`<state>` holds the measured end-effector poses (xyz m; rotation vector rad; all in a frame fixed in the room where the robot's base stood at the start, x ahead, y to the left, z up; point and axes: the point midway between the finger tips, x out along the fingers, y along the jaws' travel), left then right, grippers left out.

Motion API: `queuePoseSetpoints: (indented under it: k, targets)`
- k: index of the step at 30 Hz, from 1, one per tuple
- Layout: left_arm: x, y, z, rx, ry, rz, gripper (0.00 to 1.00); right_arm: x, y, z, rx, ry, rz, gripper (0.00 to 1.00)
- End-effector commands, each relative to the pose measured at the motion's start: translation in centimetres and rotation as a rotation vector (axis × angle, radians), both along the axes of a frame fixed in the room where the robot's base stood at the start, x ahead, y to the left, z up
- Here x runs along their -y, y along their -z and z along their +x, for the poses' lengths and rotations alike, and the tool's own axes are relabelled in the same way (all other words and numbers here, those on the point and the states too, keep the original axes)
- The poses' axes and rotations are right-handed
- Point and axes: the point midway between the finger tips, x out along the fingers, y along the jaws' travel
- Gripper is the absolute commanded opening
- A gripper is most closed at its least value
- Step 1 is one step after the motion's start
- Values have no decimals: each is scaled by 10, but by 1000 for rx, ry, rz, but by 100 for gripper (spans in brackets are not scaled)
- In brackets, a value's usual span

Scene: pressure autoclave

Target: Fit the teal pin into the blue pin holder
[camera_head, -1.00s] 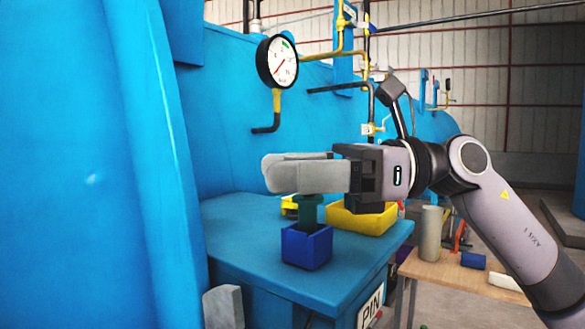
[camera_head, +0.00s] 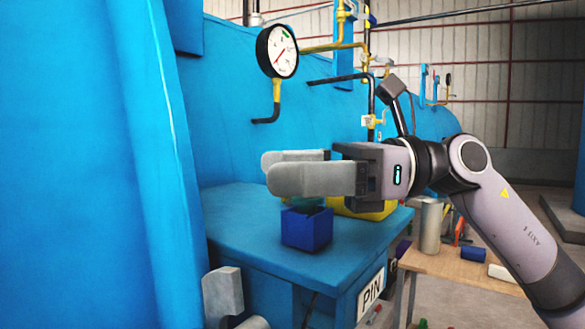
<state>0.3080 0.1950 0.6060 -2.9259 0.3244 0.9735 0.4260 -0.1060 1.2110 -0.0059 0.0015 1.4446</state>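The blue pin holder (camera_head: 306,232) is an open-topped box on the blue bench. A teal pin (camera_head: 304,202) shows only as a strip just above the holder's rim. My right gripper (camera_head: 295,172) hides the rest, so its depth inside cannot be seen. That gripper comes in from the right, with its fingers spread apart, one nearer and one farther, level above the holder. It looks open around the pin's top. My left gripper (camera_head: 240,302) shows only partly at the bottom edge, its grey fingertips apart and empty.
A yellow bin (camera_head: 372,211) stands behind the holder, partly behind my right gripper. The large blue autoclave wall (camera_head: 90,160) fills the left. A pressure gauge (camera_head: 277,52) and pipes are above. A wooden table (camera_head: 455,272) with a grey cylinder (camera_head: 431,228) is at right.

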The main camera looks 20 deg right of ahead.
Motion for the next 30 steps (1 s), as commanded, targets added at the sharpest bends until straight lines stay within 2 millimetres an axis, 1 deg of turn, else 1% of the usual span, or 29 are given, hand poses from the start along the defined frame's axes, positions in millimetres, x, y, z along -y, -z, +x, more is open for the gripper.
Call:
queuePoseSetpoints:
  k: [6,8,9,12,15,18,22,30]
  targets:
    - [0,1,-1,-10,-2,-4,0,0,0,0,0,0,-1,97]
    - [5,-10,2,-10,4,-15,0,0,0,0,0,0,-1,97]
    - [5,-11,4,-2,6,-17,0,10,2,0,-1,5,0,97]
    - [5,-6,4,-6,5,-15,0,29,2,-3,-2,5,-1,97]
    - [5,-3,3,-7,5,-15,0,46,2,-5,-2,4,-1,97]
    - [5,-2,3,-7,5,-15,0,59,1,-7,-2,3,0,97]
    - [5,-1,3,-6,5,-15,0,69,0,-8,0,1,-1,97]
    - [5,-1,3,-4,4,-15,0,71,0,-9,0,0,0,97]
